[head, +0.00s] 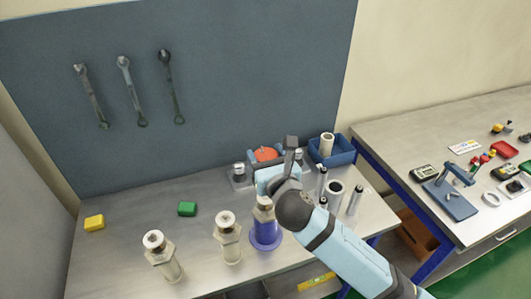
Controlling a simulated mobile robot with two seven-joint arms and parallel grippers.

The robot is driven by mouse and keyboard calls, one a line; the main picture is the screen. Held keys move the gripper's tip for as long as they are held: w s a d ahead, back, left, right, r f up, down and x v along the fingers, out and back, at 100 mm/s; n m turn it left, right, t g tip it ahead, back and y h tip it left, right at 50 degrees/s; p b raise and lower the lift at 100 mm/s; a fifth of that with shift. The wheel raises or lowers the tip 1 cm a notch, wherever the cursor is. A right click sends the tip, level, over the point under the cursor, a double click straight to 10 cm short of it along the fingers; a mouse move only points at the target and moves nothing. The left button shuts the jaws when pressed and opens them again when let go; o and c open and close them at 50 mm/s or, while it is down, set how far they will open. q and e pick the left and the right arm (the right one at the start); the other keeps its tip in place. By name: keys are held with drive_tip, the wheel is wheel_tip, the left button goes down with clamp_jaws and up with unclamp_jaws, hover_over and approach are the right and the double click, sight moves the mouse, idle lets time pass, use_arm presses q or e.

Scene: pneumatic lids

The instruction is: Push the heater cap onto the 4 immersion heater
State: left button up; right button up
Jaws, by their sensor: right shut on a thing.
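My right gripper (270,182) is over the middle of the bench, its arm coming in from the lower right. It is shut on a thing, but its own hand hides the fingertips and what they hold. I cannot tell which parts are the heater cap and immersion heaters. My left gripper is not in view.
Behind the hand are an orange round part (265,154) and a blue bin (332,152). Metal cylinders (334,191) stand right of it. A yellow block (94,222) and green block (187,208) lie left. A second bench (395,150) is at right.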

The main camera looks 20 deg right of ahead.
drive_tip(key=shift+r+p, duration=0.2)
drive_tip(key=shift+p, duration=0.2)
wheel_tip(320, 180, down, 6)
drive_tip(key=b, duration=0.3)
drive_tip(key=shift+w+r, duration=0.1)
drive_tip(key=shift+r, duration=0.15)
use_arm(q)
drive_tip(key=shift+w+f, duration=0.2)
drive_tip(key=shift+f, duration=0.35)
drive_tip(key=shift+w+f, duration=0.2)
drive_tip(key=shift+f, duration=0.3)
use_arm(e)
drive_tip(key=shift+f, duration=0.35)
use_arm(q)
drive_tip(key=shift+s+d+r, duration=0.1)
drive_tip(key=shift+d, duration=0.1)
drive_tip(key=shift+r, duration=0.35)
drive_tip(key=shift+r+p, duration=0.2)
drive_tip(key=shift+p, duration=0.15)
